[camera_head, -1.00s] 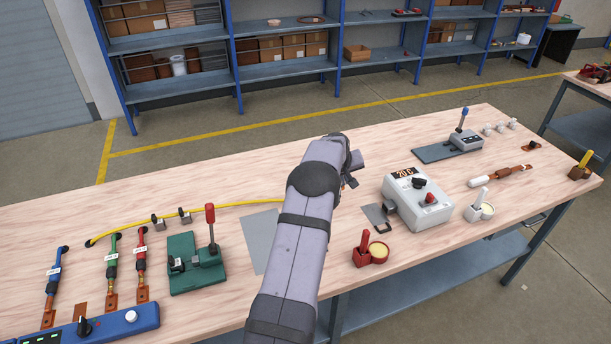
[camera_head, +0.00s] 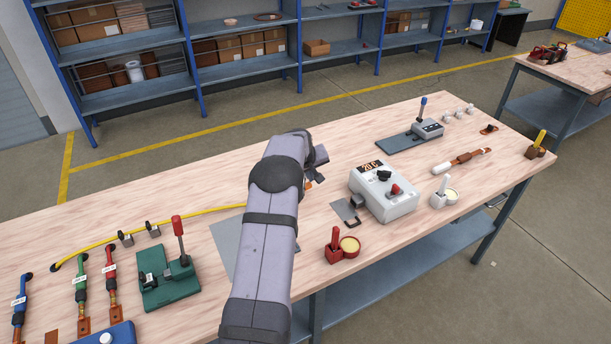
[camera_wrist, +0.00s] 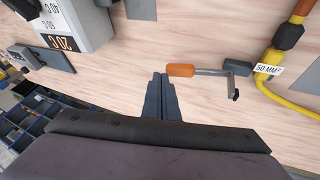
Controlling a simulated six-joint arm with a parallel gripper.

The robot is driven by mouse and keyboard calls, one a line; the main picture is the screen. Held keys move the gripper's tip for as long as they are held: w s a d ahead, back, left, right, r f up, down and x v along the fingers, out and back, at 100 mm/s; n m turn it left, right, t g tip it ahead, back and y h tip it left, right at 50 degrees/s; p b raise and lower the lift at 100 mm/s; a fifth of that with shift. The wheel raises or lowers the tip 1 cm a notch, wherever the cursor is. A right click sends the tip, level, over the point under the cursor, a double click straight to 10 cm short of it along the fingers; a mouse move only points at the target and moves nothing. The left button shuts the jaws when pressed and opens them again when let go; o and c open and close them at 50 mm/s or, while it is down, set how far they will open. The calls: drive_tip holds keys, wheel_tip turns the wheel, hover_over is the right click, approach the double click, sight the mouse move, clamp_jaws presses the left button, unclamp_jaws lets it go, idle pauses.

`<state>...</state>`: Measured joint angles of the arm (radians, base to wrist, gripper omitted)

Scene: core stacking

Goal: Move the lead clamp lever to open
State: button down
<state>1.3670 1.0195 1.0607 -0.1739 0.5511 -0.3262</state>
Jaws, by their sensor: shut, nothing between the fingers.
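A lever with an orange grip (camera_wrist: 180,70) and a grey metal arm shows in the wrist view. Its arm runs right to a dark clamp piece (camera_wrist: 236,68) next to the yellow lead (camera_wrist: 290,108), tagged "50 MM²". In the head view, a small orange bit (camera_head: 308,185) shows beside my arm; the rest of the clamp is hidden behind the arm. My gripper (camera_wrist: 160,76) is shut and empty. In the wrist view its fingertips appear just left of the orange grip; I cannot tell whether they touch it.
A grey box with a display (camera_head: 385,195) stands right of my arm. A red holder with a round cup (camera_head: 341,247) is nearer the front edge. A green base (camera_head: 165,286) with an upright red lever (camera_head: 178,228) stands to the left. Bare tabletop lies behind my arm.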

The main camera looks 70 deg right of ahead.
drive_tip(key=s+d+r+b, duration=0.2)
drive_tip(key=s+r, duration=0.4)
drive_tip(key=r, duration=0.3)
drive_tip(key=shift+s+b, duration=0.35)
drive_tip(key=shift+b, duration=0.3)
